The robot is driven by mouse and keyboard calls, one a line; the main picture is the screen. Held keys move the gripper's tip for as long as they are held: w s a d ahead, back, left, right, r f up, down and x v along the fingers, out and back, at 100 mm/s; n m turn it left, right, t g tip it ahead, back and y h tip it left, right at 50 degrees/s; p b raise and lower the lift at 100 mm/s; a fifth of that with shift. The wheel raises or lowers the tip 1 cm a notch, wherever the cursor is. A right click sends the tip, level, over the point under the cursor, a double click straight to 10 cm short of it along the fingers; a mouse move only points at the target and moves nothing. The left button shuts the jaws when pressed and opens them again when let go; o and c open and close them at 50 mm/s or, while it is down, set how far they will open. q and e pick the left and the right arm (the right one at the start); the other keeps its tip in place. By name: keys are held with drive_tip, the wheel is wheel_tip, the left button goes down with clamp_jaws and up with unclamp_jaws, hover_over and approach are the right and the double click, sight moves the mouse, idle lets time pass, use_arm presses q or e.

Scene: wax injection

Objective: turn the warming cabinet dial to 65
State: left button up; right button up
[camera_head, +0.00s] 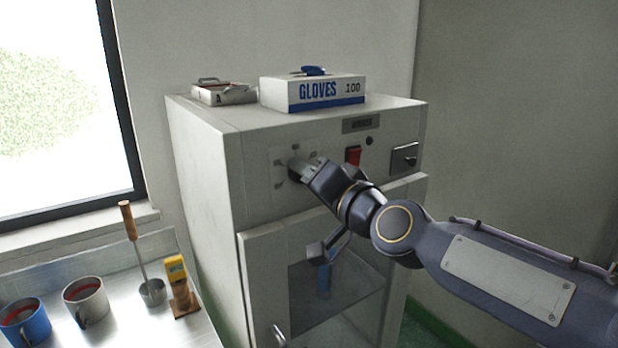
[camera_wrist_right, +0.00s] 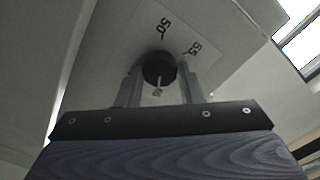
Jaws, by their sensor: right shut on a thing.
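The warming cabinet (camera_head: 205,165) is a pale, upright box with a control panel across its upper front. Its black round dial (camera_wrist_right: 158,68) sits between the two grey fingers of my right gripper in the right wrist view. The marks 50 and 55 are readable on the plate around it; the other marks and the pointer's reading are not clear. In the head view my right gripper (camera_head: 301,169) reaches the dial plate (camera_head: 280,158) from the right and hides the dial. It is shut on the dial. My left gripper is not in view.
A red switch (camera_head: 353,156) and a latch plate (camera_head: 404,157) are right of the dial. A glove box (camera_head: 313,92) and a small pale case (camera_head: 223,94) stand on top.

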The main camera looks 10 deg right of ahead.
idle(0.5)
drive_tip(key=o, duration=1)
drive_tip(key=shift+c, duration=0.2)
drive_tip(key=shift+s+d, duration=0.1)
drive_tip(key=v, duration=0.7)
drive_tip(key=shift+s, duration=0.3)
